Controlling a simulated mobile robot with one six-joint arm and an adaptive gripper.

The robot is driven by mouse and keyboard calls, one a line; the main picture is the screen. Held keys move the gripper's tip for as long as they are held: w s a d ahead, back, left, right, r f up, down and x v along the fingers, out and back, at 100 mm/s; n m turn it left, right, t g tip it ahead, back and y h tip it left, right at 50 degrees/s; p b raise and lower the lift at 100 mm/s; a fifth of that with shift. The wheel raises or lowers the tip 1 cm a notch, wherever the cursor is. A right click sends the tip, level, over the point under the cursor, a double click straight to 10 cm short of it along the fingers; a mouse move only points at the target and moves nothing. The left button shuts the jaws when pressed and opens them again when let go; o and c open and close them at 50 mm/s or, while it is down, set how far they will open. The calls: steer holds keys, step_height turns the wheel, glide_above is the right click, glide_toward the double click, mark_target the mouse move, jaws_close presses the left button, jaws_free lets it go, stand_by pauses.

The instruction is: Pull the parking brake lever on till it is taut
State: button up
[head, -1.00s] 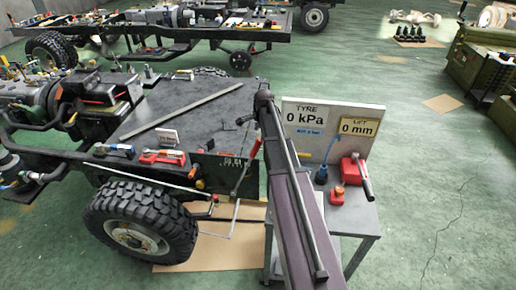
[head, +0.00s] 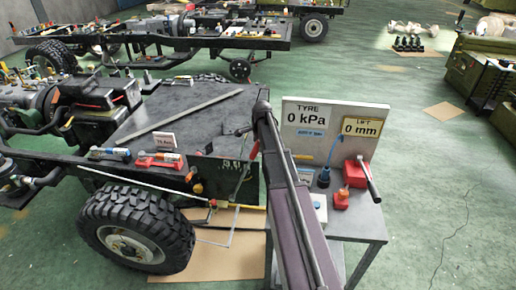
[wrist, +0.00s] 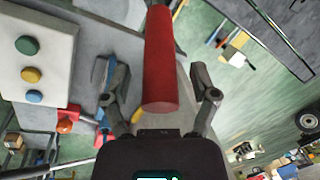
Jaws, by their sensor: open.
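The parking brake lever's red grip (head: 254,149) shows in the head view beside the right end of the chassis deck, partly hidden by my arm. In the wrist view a red cylindrical grip (wrist: 160,55) lies between the two fingers of my gripper (wrist: 160,78). Its near end faces the palm. The fingers are open, one on each side, with visible gaps to the grip. The lever's lower part and pivot are hidden in the wrist view.
A table with a tyre and lift display board (head: 300,108), a red jack-like unit (head: 355,172) and a button box (head: 318,206) stands close right of my arm. The chassis wheel (head: 138,230) stands at left. Open green floor lies farther right.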

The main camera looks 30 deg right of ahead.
steer(key=shift+f, duration=0.1)
stand_by(0.3)
jaws_close()
steer(key=shift+w, duration=0.1)
